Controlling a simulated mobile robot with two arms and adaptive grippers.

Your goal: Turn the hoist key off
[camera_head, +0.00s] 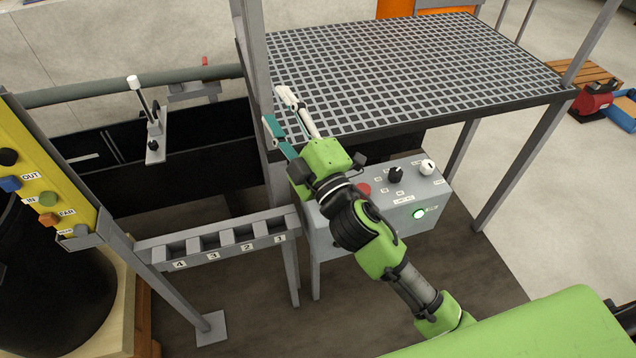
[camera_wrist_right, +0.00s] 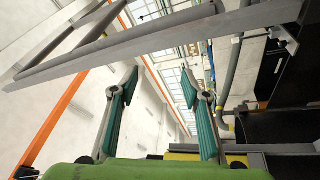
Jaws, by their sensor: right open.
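A grey control box (camera_head: 405,200) stands under the grating platform. On its top are a black knob (camera_head: 396,175), a white round switch with a dark mark (camera_head: 427,167) and a red button (camera_head: 363,190). The labels are too small to read, so I cannot tell which control is the hoist key. My right gripper (camera_head: 276,107) is open and empty, above and left of the box, beside the grey post. Its spread fingers also show in the right wrist view (camera_wrist_right: 160,80). My right arm hides part of the box. My left gripper is out of view.
A numbered slotted rack (camera_head: 218,242) is left of the box. A yellow panel (camera_head: 40,175) with coloured buttons stands far left. A black trough (camera_head: 190,160) with a lever lies behind the rack.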

